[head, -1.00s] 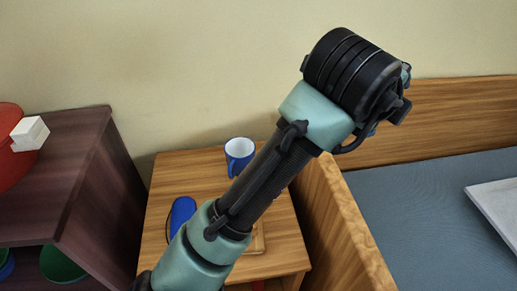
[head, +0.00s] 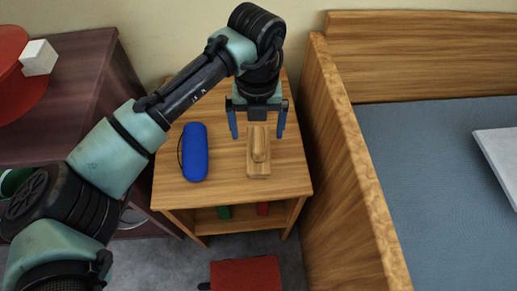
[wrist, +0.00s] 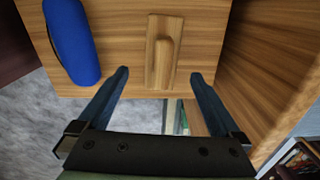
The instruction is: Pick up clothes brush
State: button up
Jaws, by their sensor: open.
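The clothes brush (head: 259,165) is a light wooden block with a raised wooden grip. It lies flat on the small wooden bedside table (head: 226,178), near its right side. In the wrist view the brush (wrist: 152,75) is upper centre, just beyond and between the fingertips. My gripper (head: 257,136) points down above the table at the brush's far end in the head view. Its two blue fingers are spread wide with nothing between them; they also show in the wrist view (wrist: 160,74). I see no contact with the brush.
A blue rounded case (head: 194,153) lies left of the brush. The bed's wooden side panel (head: 345,160) rises close on the right. A dark wooden cabinet (head: 75,90) stands at the left. A red object (head: 246,274) is on the floor in front.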

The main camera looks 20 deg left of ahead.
aim_at(258, 138)
notch_tip(258, 138, down, 6)
jog(key=shift+w+d+r+b, duration=0.1)
jog(key=shift+w+b, duration=0.05)
jog(key=shift+b, duration=0.85)
jog(key=c, duration=1.5)
notch_tip(258, 138, up, 10)
jog(key=p, duration=0.3)
